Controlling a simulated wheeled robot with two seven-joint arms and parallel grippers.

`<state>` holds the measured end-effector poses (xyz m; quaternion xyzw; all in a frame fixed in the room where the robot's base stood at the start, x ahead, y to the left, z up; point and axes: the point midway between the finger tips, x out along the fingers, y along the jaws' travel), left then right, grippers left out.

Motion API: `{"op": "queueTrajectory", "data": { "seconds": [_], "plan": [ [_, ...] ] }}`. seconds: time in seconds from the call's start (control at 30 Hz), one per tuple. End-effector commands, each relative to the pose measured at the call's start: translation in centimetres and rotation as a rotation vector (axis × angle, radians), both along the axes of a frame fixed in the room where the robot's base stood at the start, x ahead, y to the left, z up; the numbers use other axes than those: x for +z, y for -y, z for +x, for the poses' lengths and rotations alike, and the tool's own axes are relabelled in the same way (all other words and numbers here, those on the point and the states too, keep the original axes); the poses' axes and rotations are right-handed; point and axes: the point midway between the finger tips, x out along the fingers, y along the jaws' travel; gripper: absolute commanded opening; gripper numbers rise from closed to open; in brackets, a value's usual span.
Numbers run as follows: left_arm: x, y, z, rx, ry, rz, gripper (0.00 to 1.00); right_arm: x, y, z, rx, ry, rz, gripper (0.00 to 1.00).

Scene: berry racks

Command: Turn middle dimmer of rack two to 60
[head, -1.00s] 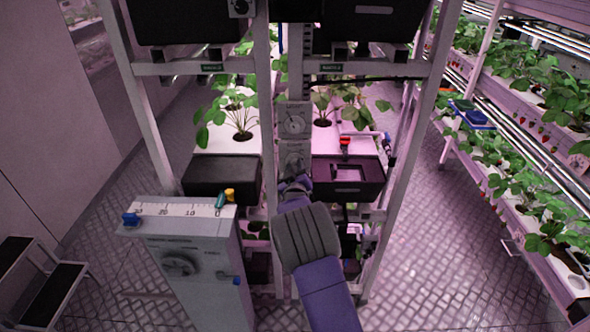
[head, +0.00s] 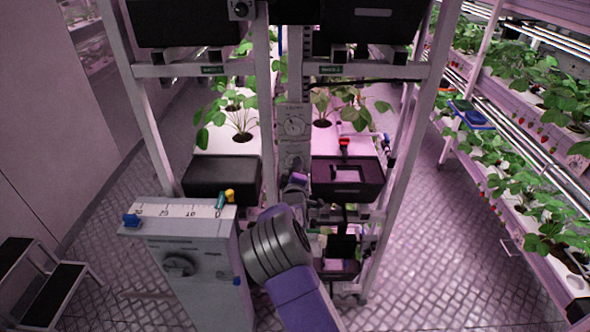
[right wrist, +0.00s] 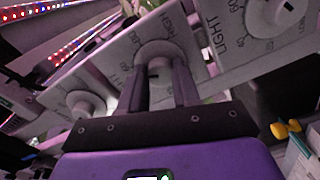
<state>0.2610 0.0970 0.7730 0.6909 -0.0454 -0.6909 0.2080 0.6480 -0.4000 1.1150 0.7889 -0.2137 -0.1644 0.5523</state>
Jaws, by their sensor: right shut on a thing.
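A narrow light panel (head: 293,120) with round dials stands on the post between the two racks in the head view. My right gripper (head: 297,178) is at the panel's lower part, and my own wrist partly hides it. In the right wrist view, my right gripper (right wrist: 161,85) has its fingers on both sides of the middle dimmer knob (right wrist: 156,54) and is shut on it. Another knob (right wrist: 84,104) sits to the left, and one more (right wrist: 268,16) to the upper right, beside the word LIGHT. The held knob's exact setting cannot be read. My left gripper is out of view.
A grey cabinet (head: 195,262) with a slider scale stands at front left. Black bins (head: 222,176) and (head: 347,176) flank the post. Rack uprights (head: 408,150) stand close on the right. The floor (head: 430,270) at the right is clear.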

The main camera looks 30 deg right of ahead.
Motion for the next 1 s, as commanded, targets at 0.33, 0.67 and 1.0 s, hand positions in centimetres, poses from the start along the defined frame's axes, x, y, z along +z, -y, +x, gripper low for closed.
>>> {"op": "queueTrajectory", "data": {
  "seconds": [0.33, 0.67, 1.0],
  "plan": [
    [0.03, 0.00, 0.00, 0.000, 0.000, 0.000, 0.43, -0.04, -0.04, 0.01, 0.000, -0.017, -0.026, 0.01],
    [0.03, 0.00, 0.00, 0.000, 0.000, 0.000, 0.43, -0.04, -0.04, 0.01, 0.000, -0.017, -0.025, 0.47],
    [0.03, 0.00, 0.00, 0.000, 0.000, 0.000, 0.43, -0.01, -0.04, -0.03, 0.000, -0.015, -0.025, 0.57]
  ]
}}
